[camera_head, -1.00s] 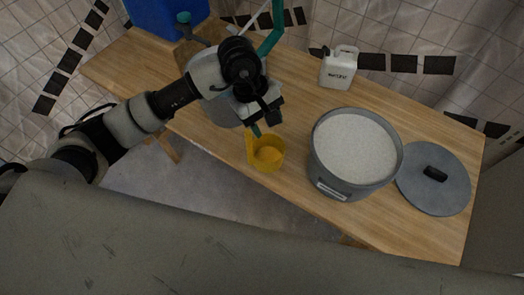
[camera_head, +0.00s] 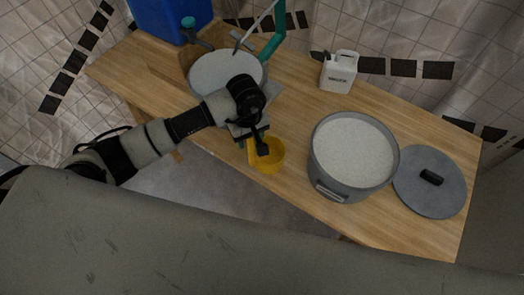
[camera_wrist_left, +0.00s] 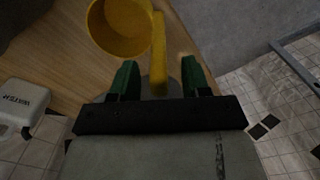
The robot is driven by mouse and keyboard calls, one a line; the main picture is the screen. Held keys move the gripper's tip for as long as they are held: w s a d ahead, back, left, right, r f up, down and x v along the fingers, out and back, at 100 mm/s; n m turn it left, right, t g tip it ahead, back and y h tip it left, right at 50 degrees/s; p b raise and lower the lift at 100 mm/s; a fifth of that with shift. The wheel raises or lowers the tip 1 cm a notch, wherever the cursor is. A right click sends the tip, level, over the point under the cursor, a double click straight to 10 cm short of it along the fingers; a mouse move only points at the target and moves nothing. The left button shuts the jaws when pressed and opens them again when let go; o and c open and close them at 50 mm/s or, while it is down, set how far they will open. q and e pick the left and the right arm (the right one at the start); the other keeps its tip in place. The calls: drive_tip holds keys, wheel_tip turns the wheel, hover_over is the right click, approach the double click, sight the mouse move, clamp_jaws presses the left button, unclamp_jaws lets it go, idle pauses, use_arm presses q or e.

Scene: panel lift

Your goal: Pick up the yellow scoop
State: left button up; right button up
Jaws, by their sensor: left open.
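The yellow scoop (camera_head: 270,157) sits at the front edge of the wooden table, left of the big grey pot. Its cup also shows at the top of the left wrist view (camera_wrist_left: 122,28), with its handle (camera_wrist_left: 158,60) pointing toward my gripper. My left gripper (camera_head: 256,146) is right at the scoop and partly covers it. In the left wrist view the green-tipped fingers (camera_wrist_left: 158,82) stand open, one on each side of the handle's end. Whether either finger touches the handle cannot be told. My right gripper does not show.
A grey pot (camera_head: 334,187) full of white grains stands right of the scoop, with its grey lid (camera_head: 430,196) beside it. A white jug (camera_head: 339,72) stands behind. A scale-like device with a round pale plate (camera_head: 222,72) and a blue box (camera_head: 168,18) are at the left.

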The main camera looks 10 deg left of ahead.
use_arm(q)
drive_tip(key=shift+f, duration=0.65)
clamp_jaws()
